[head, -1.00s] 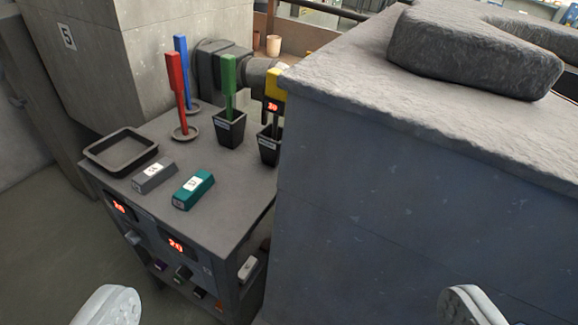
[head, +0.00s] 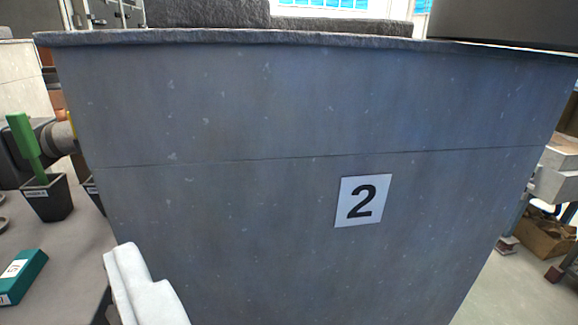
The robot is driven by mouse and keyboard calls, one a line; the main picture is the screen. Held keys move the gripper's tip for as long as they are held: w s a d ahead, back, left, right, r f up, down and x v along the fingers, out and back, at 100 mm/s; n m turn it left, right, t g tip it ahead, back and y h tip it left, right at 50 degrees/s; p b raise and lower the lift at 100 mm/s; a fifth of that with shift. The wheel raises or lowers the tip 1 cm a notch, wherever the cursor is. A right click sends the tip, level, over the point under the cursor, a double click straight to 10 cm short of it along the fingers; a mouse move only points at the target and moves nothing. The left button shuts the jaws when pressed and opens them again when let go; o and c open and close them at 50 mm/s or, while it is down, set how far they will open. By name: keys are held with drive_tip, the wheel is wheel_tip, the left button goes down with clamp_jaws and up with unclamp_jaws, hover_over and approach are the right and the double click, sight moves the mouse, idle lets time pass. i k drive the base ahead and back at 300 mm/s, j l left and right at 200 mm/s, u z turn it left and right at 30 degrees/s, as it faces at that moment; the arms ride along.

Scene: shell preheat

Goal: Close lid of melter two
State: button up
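Melter two is the large blue-grey block (head: 240,110) that fills most of the view. A white plate with a black 2 (head: 363,200) is on its front face. Its rough stone top edge (head: 300,40) runs across the upper picture. Dark stone pieces (head: 208,12) lie on the top, cut off by the picture's upper edge. I cannot tell which part is the lid or how it stands. One white finger of my gripper (head: 145,290) shows at the lower left, in front of the block's lower left part. The other finger is not seen.
At the left a grey table (head: 65,265) holds a green-handled tool (head: 25,145) in a black pot (head: 48,198) and a teal block (head: 20,278). A dark panel (head: 510,22) stands at the upper right. Floor (head: 510,290) and a cardboard box (head: 545,235) show at the right.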

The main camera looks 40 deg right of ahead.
sight(548, 25)
drive_tip(key=k+l, duration=0.15)
drive_tip(key=l, duration=0.25)
drive_tip(key=k+l, duration=0.1)
drive_tip(key=l, duration=0.25)
drive_tip(key=k+l, duration=0.15)
drive_tip(key=l, duration=0.25)
drive_tip(key=k+l, duration=0.1)
drive_tip(key=l, duration=0.25)
drive_tip(key=k+l, duration=0.15)
drive_tip(key=l, duration=0.25)
drive_tip(key=k+l, duration=0.1)
drive_tip(key=l, duration=0.25)
drive_tip(key=k+l, duration=0.15)
drive_tip(key=l, duration=0.25)
drive_tip(key=k+l, duration=0.1)
drive_tip(key=l, duration=0.15)
drive_tip(key=k+l+u, duration=0.1)
drive_tip(key=j, duration=0.3)
drive_tip(key=k+j, duration=0.15)
drive_tip(key=j, duration=0.1)
